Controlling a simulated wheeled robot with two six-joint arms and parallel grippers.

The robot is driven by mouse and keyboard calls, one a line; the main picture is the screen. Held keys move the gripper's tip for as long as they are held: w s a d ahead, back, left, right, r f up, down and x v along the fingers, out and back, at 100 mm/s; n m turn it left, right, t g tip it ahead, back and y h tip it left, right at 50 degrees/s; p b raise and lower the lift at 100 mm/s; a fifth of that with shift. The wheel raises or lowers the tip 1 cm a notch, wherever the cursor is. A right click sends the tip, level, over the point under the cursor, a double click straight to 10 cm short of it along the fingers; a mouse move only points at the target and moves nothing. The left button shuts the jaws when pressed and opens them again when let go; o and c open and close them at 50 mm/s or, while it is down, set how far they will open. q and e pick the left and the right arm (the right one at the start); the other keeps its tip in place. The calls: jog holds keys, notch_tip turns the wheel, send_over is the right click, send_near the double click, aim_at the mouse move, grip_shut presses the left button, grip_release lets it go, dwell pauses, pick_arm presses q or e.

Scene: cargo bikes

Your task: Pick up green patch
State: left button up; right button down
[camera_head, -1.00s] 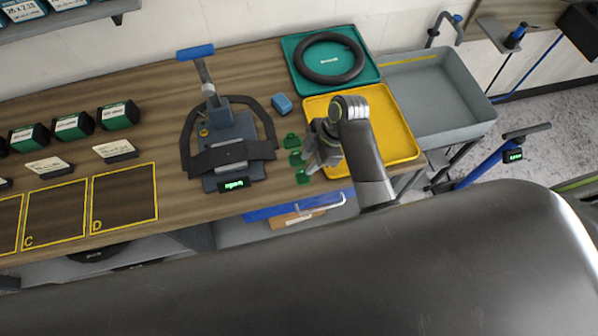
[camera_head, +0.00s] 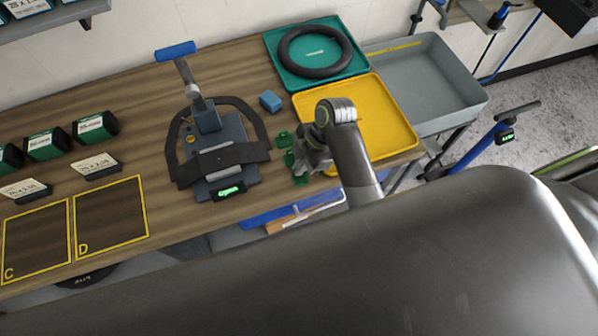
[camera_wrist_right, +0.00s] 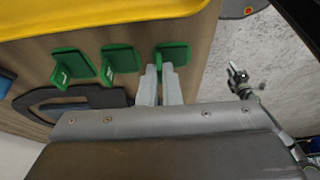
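Three green patches, each with an upright tab, show in the right wrist view: one at left (camera_wrist_right: 72,67), one in the middle (camera_wrist_right: 120,60) and one at right (camera_wrist_right: 176,53). In the head view they lie in a row on the wooden bench, the front one (camera_head: 300,180) near its front edge. My right gripper (camera_head: 301,168) is down beside them. In the right wrist view its fingertips (camera_wrist_right: 160,70) are close together at the right patch, with its tab between them. I cannot tell whether they grip it. My left gripper is out of view.
A yellow tray (camera_head: 385,110) lies right behind the patches, with a blue block (camera_head: 270,101) to their back left. A clamp stand with a dark strap (camera_head: 236,155) is to the left. A green tray (camera_head: 283,72) holds a black ring. A grey bin (camera_head: 463,112) is at right.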

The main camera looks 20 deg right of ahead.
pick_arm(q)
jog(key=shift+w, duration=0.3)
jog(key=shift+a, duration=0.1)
pick_arm(e)
jog(key=shift+r, duration=0.1)
